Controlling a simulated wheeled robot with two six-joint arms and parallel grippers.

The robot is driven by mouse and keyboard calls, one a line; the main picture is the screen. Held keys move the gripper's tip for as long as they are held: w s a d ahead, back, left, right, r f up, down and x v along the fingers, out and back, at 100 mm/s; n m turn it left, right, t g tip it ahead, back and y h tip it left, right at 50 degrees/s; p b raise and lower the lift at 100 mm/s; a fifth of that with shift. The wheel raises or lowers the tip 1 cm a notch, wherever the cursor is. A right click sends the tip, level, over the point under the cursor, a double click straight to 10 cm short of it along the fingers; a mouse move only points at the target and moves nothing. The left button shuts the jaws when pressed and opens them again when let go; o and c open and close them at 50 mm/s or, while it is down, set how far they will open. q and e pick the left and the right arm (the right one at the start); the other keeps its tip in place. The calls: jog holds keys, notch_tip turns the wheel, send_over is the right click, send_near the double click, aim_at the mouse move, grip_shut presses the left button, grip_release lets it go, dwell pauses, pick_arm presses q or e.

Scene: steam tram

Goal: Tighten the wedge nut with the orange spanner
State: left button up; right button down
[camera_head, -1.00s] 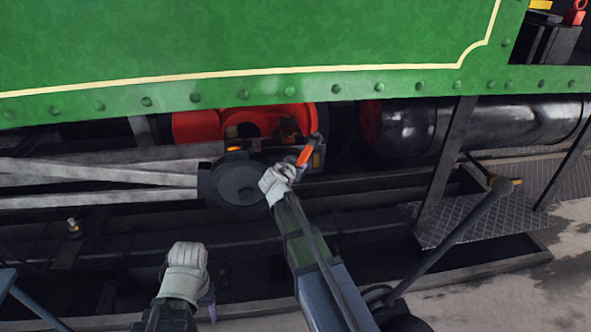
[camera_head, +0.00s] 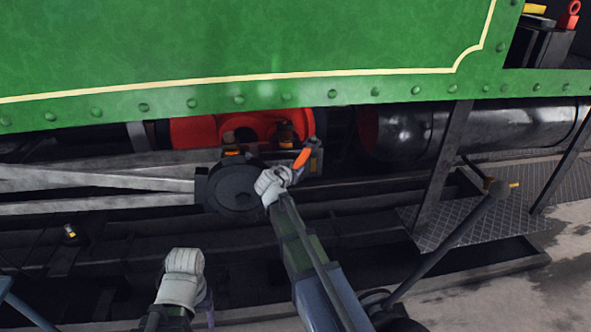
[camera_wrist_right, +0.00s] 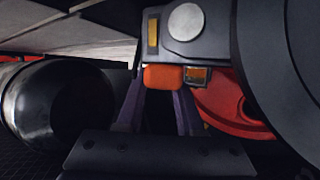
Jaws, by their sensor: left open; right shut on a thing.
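The orange spanner (camera_head: 302,158) is held by my right gripper (camera_head: 290,172), in front of the dark motion parts below the green panel. In the right wrist view the spanner's orange end (camera_wrist_right: 165,78) sits between the two purple fingers of the right gripper (camera_wrist_right: 158,100). Its far end is hidden against a dark block (camera_wrist_right: 210,45) with a round pale disc. I cannot make out the wedge nut, nor whether the spanner is on it. My left gripper (camera_head: 207,305) is low at the left, beneath its white wrist housing, and open; its fingers are mostly hidden.
The green riveted panel (camera_head: 240,50) overhangs the work area. Grey rods (camera_head: 100,183) run in from the left to a round dark boss (camera_head: 236,188). A slanted dark post (camera_head: 445,175), a black cylinder (camera_head: 480,128) and a tread-plate step (camera_head: 450,225) stand to the right.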

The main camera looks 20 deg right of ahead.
jog(key=shift+w+a+r+m+g+h, duration=0.1)
jog(key=shift+w+a+m+g+h, duration=0.6)
jog(key=shift+w+a, duration=0.3)
jog(key=shift+s+d+t+y, duration=0.15)
jog(key=shift+d+t+y, duration=0.05)
jog(key=shift+t+y, duration=0.1)
jog(key=shift+s, duration=0.1)
jog(key=s+a, duration=0.4)
jog(key=a, duration=0.1)
jog(key=shift+s+r, duration=0.15)
jog(key=shift+s, duration=0.25)
dwell(0.5)
jog(key=shift+d, duration=0.1)
jog(key=shift+s+d+n+t+y, duration=0.7)
jog(key=shift+s+d+n, duration=0.4)
jog(key=shift+s+d, duration=0.45)
